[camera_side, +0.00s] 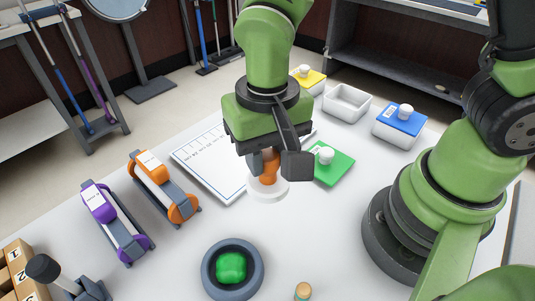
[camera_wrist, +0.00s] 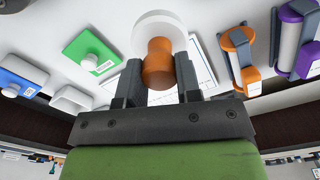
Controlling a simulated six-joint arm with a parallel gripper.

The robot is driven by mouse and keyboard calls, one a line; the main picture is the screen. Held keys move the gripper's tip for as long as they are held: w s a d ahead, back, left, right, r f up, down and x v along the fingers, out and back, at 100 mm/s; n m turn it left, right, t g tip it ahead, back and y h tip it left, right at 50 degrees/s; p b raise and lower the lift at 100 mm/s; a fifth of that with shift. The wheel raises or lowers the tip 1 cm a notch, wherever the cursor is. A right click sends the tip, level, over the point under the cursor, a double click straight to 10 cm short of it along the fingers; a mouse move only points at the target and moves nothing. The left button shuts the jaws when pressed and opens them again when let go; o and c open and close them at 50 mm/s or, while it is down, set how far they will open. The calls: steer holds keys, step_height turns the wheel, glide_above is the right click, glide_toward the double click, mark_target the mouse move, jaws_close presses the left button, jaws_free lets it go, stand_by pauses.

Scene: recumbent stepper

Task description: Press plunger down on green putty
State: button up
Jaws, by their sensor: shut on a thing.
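The plunger has an orange handle (camera_side: 268,168) and a round white disc base (camera_side: 268,190). My gripper (camera_side: 272,162) is shut on the orange handle, with the white disc facing down; the disc seems to be above the table, though the exact gap is hard to tell. In the wrist view the plunger (camera_wrist: 158,62) sits between the two fingers (camera_wrist: 160,85). The green putty (camera_side: 231,267) is a lump in a dark grey round bowl (camera_side: 211,284) at the front of the table, below and left of the plunger in the side view. The putty does not show in the wrist view.
A green lid (camera_side: 334,171), an open white container (camera_side: 347,103), a blue-lidded box (camera_side: 399,127) and a yellow-lidded box (camera_side: 310,79) lie behind. Orange (camera_side: 163,185) and purple (camera_side: 117,222) devices stand left. A small cork-topped item (camera_side: 303,291) stands right of the bowl.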

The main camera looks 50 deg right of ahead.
steer(key=shift+c, duration=0.9)
steer(key=s+a+f+m, duration=0.2)
steer(key=a+f+m, duration=0.2)
steer(key=a+m, duration=0.5)
steer(key=shift+a+f, duration=0.2)
steer(key=shift+a, duration=0.55)
steer(key=shift+f, duration=1.7)
stand_by(2.9)
steer(key=shift+r, duration=0.15)
stand_by(0.5)
